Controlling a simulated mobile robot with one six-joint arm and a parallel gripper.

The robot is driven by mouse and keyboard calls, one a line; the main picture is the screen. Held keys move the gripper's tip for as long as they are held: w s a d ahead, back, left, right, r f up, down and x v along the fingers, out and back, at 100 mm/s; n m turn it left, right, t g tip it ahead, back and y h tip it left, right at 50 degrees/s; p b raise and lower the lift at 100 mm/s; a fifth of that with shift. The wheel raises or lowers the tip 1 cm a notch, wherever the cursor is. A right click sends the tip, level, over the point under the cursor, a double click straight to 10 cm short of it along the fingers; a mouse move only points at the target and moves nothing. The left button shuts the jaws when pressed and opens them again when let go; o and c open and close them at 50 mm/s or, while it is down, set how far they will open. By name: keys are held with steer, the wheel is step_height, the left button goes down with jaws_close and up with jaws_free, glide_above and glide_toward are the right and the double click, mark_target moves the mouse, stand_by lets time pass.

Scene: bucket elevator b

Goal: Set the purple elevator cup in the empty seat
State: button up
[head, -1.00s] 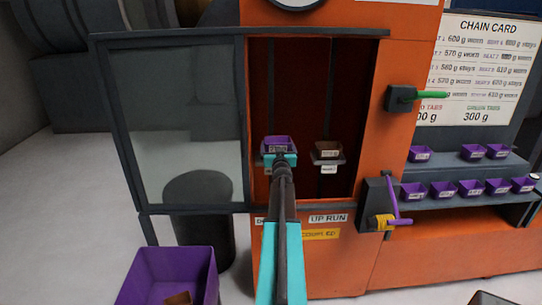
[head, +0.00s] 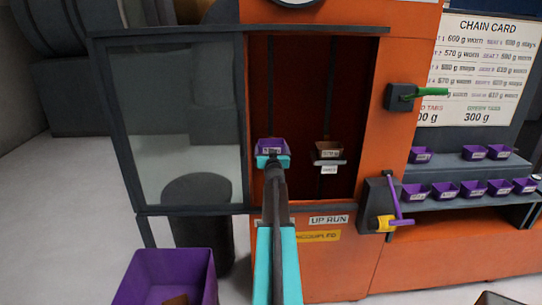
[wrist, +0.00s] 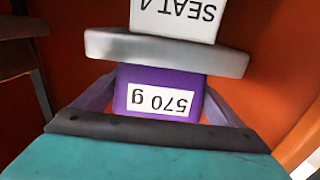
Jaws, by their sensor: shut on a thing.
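The purple elevator cup (head: 271,146) is in my gripper (head: 272,158), inside the open orange housing at its left side. In the wrist view the cup (wrist: 192,80) carries a label reading 570 g, upside down in the picture. A grey seat plate (wrist: 165,48) with a SEAT 4 tag lies against the cup in the picture; I cannot tell whether they touch. My gripper (wrist: 155,125) is shut on the cup. The fingertips' grip is partly hidden by the cup.
A brown cup (head: 327,149) sits on another seat at right inside the housing. The glazed door (head: 175,120) stands open at left. A purple bin (head: 205,272) is on the floor. Several purple cups (head: 472,187) line the shelves at right. Levers stick out at the housing's right.

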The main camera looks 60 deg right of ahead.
steer(key=shift+f, duration=0.8)
steer(key=shift+f+b, duration=0.45)
steer(key=shift+b, duration=0.05)
steer(key=shift+a+f, duration=0.1)
steer(key=shift+f, duration=0.15)
steer(key=shift+s+f, duration=0.1)
steer(key=shift+f, duration=0.05)
steer(key=c, duration=0.3)
steer(key=o, duration=1.6)
steer(key=shift+f, duration=0.15)
steer(key=shift+r, duration=0.35)
